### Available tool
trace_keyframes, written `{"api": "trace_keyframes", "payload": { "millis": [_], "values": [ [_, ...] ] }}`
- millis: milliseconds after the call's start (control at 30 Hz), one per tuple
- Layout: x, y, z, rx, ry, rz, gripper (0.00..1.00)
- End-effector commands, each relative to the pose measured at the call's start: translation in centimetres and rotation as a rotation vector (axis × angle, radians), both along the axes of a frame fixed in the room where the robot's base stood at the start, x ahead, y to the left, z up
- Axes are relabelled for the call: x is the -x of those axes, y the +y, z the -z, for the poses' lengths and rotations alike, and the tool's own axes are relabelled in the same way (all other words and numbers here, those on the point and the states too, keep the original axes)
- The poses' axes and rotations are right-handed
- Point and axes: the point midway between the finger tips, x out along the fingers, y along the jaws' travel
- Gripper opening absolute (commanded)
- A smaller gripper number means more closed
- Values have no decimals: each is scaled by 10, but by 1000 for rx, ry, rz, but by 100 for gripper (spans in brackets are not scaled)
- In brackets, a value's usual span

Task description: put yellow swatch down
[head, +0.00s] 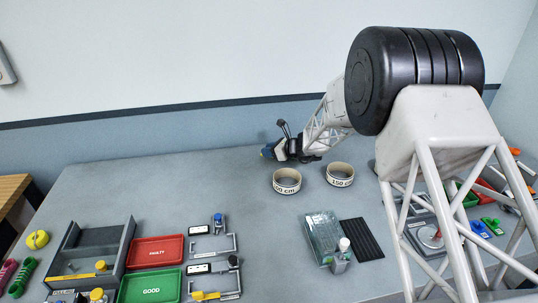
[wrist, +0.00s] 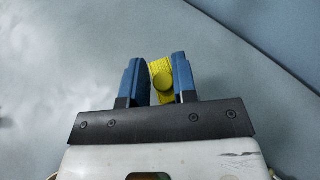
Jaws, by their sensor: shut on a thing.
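The yellow swatch (wrist: 161,78) is between the two blue fingers of my gripper (wrist: 158,82) in the wrist view. It is a bright yellow textured piece with a round yellow knob on it. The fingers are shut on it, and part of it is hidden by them. The swatch is too small to make out there. The wrist view shows plain grey surface around it; I cannot tell whether it touches.
A red tray (head: 155,251), a green tray (head: 149,287), a grey box (head: 92,247) and clamp fixtures (head: 213,246) fill the front left. A black ribbed mat (head: 362,240) lies in front. The back left table is clear.

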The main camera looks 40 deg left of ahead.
Motion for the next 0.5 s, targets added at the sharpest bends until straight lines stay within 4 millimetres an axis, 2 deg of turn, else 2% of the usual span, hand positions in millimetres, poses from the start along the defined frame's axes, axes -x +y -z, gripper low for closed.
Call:
{"api": "trace_keyframes", "payload": {
  "millis": [200, 500],
  "values": [
    [0, 0, 18, 1, -1, -1, 3],
    [0, 0, 19, 0, -1, 0, 3]
  ]
}}
